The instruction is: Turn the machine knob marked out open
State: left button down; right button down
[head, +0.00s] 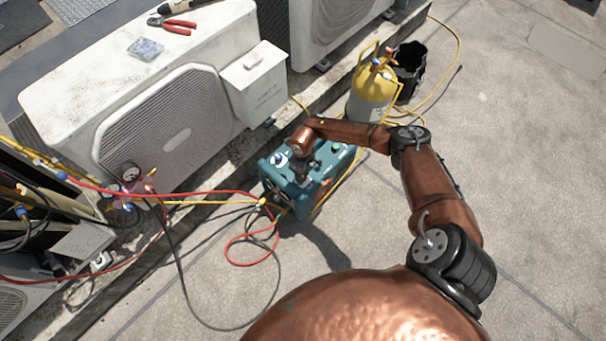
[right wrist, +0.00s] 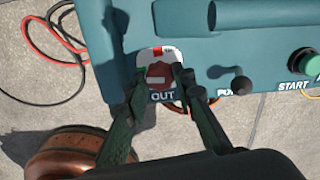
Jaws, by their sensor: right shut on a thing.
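The teal machine (head: 330,186) stands on the concrete in front of the condensers in the head view. In the right wrist view, its red knob (right wrist: 159,75) sits on a white and red plate above the word OUT. My right gripper (right wrist: 155,82) is shut on this knob, with one finger at each side. In the head view my right gripper (head: 304,170) is over the machine's top, and my wrist hides the knob there. My left gripper is not in view.
A green START button (right wrist: 305,62) and a dark toggle (right wrist: 241,85) are right of the knob. A yellow cylinder (head: 371,95) and a black bucket (head: 409,72) stand behind the machine. Red hose (head: 232,242) and yellow hoses lie left. Open concrete lies right.

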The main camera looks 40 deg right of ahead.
jog(key=c, duration=1.6)
grip_release()
notch_tip(320, 180, up, 12)
jog(key=shift+f, duration=0.1)
jog(key=shift+a, duration=0.1)
